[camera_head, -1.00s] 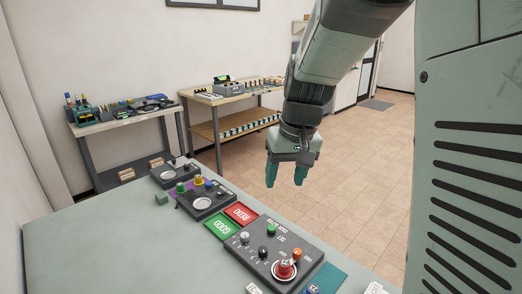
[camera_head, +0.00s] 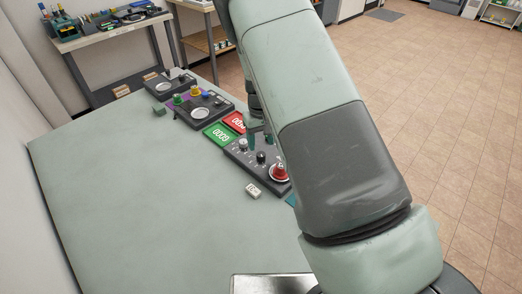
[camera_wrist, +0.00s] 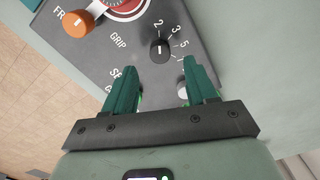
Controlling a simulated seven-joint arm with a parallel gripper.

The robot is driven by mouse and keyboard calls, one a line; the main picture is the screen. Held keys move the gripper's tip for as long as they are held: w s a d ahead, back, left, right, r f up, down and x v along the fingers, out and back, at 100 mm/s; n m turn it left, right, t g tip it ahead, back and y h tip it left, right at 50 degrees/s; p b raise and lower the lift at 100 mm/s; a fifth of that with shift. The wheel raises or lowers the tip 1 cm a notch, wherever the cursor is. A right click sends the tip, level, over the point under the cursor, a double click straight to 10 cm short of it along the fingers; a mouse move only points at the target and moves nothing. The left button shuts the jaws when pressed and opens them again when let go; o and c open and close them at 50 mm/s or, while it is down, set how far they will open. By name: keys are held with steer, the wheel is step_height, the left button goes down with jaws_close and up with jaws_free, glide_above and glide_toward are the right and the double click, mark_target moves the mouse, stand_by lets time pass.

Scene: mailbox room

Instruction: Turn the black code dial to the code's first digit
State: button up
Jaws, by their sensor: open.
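The black code dial (camera_wrist: 160,51) sits on the dark control panel (camera_wrist: 85,55) in the wrist view, with the digits 2, 3 and 5 readable around it. A pale pointer mark on it points roughly toward the 2. The dial also shows in the head view (camera_head: 261,157). My gripper (camera_wrist: 160,66) is open over the panel, and the dial appears between and just beyond its fingertips. I cannot tell whether they touch anything. In the head view my gripper (camera_head: 259,139) is partly hidden by my arm.
An orange knob (camera_wrist: 78,23) and a red knob (camera_head: 279,172) are on the panel. A pale knob (camera_wrist: 183,91) is partly behind a finger. Green (camera_head: 219,134) and red (camera_head: 235,122) signs lie beyond. A small white block (camera_head: 253,190) lies near the panel; the left tabletop is clear.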

mark_target(261, 154)
step_height(261, 154, down, 5)
steer(key=shift+f, duration=0.1)
stand_by(0.3)
steer(key=c, duration=1.1)
steer(key=shift+o, duration=0.2)
